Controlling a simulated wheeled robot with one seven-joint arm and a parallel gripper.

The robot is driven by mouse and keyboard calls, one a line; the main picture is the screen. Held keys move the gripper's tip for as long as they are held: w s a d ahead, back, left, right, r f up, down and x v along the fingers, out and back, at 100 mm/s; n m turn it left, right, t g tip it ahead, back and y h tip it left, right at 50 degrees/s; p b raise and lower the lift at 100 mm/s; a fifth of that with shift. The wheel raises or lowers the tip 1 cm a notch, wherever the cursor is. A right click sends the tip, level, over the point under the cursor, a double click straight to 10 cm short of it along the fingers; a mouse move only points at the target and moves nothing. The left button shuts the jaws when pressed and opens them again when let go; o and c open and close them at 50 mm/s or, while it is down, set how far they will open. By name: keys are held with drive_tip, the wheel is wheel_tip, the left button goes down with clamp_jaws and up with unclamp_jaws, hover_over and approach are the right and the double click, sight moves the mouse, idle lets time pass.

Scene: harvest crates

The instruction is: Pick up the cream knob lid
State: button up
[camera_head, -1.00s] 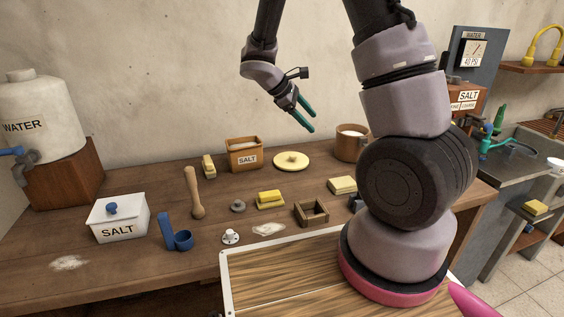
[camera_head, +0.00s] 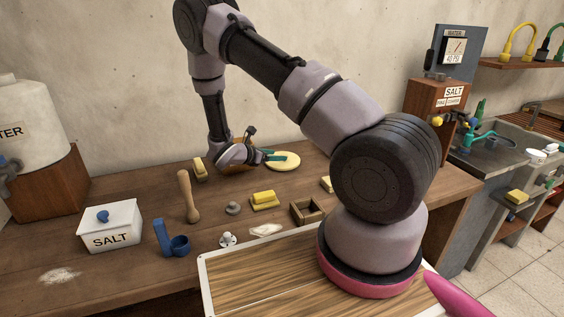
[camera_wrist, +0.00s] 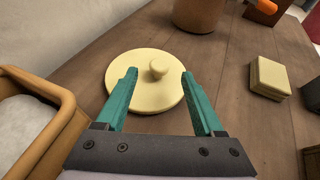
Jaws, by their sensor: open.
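The cream knob lid (camera_wrist: 146,94) is a round, flat, pale yellow disc with a small knob in its middle. It lies on the wooden counter. In the head view the lid (camera_head: 284,164) shows just right of my gripper (camera_head: 277,156). In the wrist view my gripper (camera_wrist: 158,75) is open, with its two green fingers reaching over the lid. The knob shows between and slightly beyond the fingertips. I cannot tell how far above the lid the fingers are. Nothing is held.
An orange-brown salt box (camera_wrist: 62,128) stands close on the left in the wrist view. A brown pot (camera_wrist: 197,12) stands beyond the lid. A stack of yellow sponges (camera_wrist: 270,76) lies to the right. The counter (camera_wrist: 222,84) between lid and sponges is clear.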

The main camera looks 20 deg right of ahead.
sight(285, 154)
drive_tip(key=x, duration=0.6)
drive_tip(key=shift+d+r, duration=0.1)
clamp_jaws()
